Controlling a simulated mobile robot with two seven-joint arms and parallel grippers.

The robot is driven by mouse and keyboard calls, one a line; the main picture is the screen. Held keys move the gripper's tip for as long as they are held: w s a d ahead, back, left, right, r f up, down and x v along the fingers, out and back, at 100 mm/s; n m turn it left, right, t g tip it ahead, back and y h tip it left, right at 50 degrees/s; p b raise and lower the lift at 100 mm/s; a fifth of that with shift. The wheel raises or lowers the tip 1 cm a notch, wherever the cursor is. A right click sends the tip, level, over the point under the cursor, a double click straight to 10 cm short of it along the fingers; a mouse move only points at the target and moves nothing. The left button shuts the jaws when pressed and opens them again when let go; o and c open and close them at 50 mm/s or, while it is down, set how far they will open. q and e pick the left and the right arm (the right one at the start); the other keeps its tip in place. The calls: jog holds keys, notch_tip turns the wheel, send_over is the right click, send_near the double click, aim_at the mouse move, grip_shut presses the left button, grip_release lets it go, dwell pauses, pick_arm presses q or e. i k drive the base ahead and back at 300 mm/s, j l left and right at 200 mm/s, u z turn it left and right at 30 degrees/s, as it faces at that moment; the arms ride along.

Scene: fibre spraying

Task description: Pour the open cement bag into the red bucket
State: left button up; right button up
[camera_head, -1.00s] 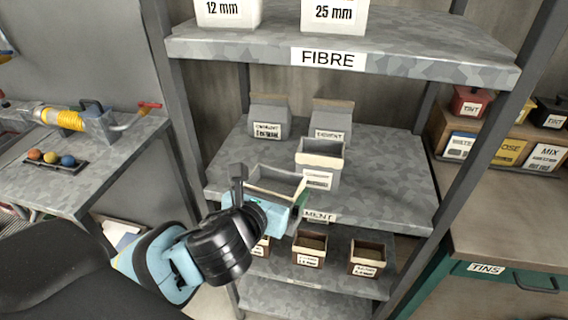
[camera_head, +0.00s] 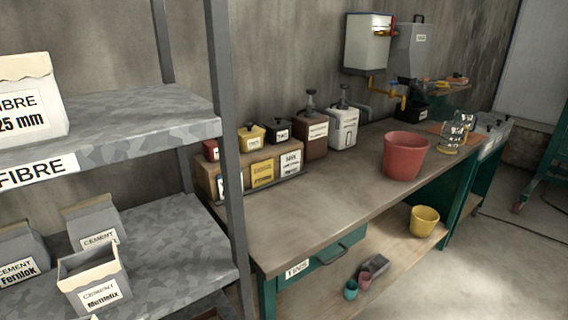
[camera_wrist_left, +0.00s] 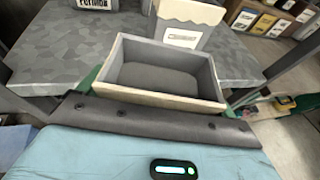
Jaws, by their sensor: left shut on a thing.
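The red bucket (camera_head: 405,157) stands upright on the workbench, right of centre in the head view. An open cement bag (camera_wrist_left: 205,103) with a pale rim and grey powder inside fills the middle of the left wrist view, upright. My right gripper is in neither current view.
The grey shelf rack (camera_head: 228,130) with its post stands left of the workbench (camera_head: 330,200). Tint pots and labelled boxes (camera_head: 262,173) line the back of the bench. A glass jar (camera_head: 455,135) is right of the bucket. A yellow bucket (camera_head: 424,220) sits on the lower shelf. The bench front is clear.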

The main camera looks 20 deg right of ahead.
aim_at(404, 151)
jog(key=z, duration=1.45)
